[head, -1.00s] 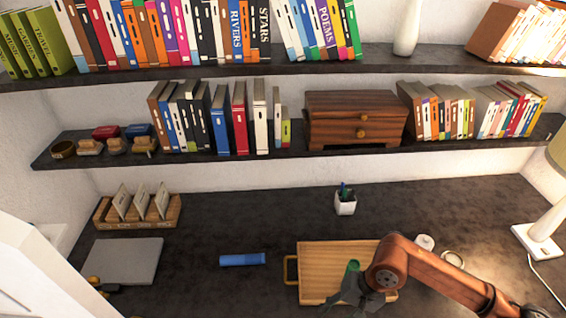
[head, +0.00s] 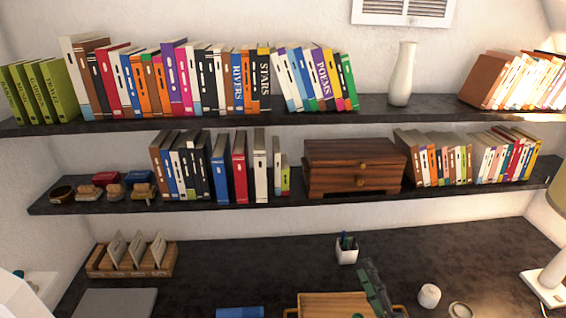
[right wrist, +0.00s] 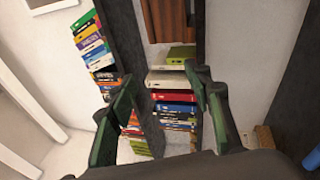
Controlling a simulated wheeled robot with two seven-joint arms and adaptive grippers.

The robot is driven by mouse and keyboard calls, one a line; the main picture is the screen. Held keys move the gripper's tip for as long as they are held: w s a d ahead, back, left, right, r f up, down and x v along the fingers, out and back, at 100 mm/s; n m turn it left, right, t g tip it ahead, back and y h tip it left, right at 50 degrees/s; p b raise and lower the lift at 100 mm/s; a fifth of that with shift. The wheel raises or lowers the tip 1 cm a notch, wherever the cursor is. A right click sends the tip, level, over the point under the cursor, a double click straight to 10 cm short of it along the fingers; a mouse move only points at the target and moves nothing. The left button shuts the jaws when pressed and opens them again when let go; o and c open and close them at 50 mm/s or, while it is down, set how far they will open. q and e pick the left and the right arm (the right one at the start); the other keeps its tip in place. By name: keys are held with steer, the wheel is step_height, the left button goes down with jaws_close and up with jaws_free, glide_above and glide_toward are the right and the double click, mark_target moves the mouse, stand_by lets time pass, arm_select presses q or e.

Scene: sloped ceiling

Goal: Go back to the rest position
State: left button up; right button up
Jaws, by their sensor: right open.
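My right gripper (head: 374,286) is dark grey with green finger pads and stands above the right part of the wooden tray (head: 318,299). In the right wrist view the right gripper (right wrist: 163,76) has its fingers wide apart, with nothing between them. A small piece of something green (head: 357,316) shows on the tray at the bottom edge of the head view; the rest is cut off. My left gripper is not in view.
The desk holds a blue cylinder (head: 240,312), a grey flat slab (head: 115,302), a card holder (head: 130,262), a pen cup (head: 347,255), a white round jar (head: 429,295) and a lamp. Shelves of books (head: 240,168) and a wooden drawer box (head: 355,168) are above.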

steer(key=s+d+f+m+g+h, duration=0.3)
steer(key=d+f+m, duration=0.2)
steer(key=f, duration=0.3)
steer(key=s+d+f+m+g+h, duration=0.25)
steer(key=d+f+m, duration=0.3)
steer(key=f, duration=0.35)
steer(key=s+d+f+m+g+h, duration=0.3)
steer(key=d+f+m+g, duration=0.15)
steer(key=f, duration=0.35)
steer(key=s+a+f+m+g+y, duration=0.15)
steer(key=s+f+m+g, duration=0.6)
steer(key=s+f, duration=0.95)
steer(key=s+a+f+y, duration=0.1)
steer(key=s+f, duration=0.1)
steer(key=f, duration=1.3)
steer(key=s+f, duration=0.3)
steer(key=f, duration=1.1)
steer(key=s+f+n+g, duration=0.1)
steer(key=s+f+g, duration=0.1)
steer(key=s+f, duration=1.4)
steer(key=shift+s, duration=0.95)
